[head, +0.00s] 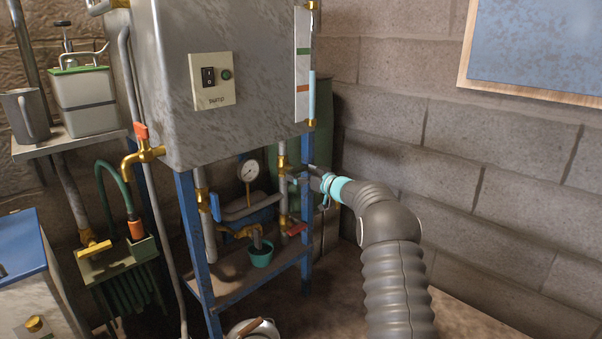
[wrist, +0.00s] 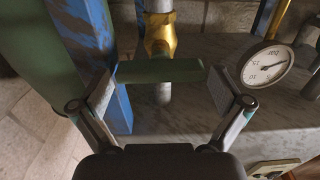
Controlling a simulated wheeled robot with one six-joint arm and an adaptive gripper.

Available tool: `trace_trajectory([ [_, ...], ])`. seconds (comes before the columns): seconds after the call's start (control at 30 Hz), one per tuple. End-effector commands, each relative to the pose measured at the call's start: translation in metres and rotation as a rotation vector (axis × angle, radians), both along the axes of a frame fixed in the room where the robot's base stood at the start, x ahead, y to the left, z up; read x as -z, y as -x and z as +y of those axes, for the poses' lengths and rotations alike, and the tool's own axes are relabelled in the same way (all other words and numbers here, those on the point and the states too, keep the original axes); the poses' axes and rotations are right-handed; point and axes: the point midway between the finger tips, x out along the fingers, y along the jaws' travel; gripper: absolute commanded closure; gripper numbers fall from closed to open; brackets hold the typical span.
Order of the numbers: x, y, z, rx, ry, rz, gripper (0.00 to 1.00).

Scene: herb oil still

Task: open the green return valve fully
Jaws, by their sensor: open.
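The green return valve shows in the wrist view as a green lever (wrist: 160,71) on a brass body (wrist: 160,38) set in a vertical pipe. The lever lies crosswise to that pipe. My gripper (wrist: 170,88) is open, with one finger near each end of the lever. I cannot tell whether either finger touches it. In the head view my gripper (head: 318,182) reaches in at the right front post of the blue frame, and the green lever is mostly hidden there.
A blue post (wrist: 110,100) stands close to my left finger in the wrist view. A pressure gauge (wrist: 268,66) is on the right.

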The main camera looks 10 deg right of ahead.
Motion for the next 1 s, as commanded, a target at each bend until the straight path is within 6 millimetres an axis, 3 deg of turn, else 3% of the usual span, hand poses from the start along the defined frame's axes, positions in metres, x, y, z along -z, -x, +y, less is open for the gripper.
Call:
trace_trajectory([
  [0.27,-0.0003,-0.0006,0.0008,0.0,0.0,0.0,0.03],
  [0.4,-0.0004,-0.0006,0.0008,0.0,0.0,0.0,0.38],
  [0.43,-0.0003,-0.0006,0.0008,0.0,0.0,0.0,0.41],
  [1.0,0.0001,-0.0005,-0.0001,0.002,0.136,-0.1,0.41],
])
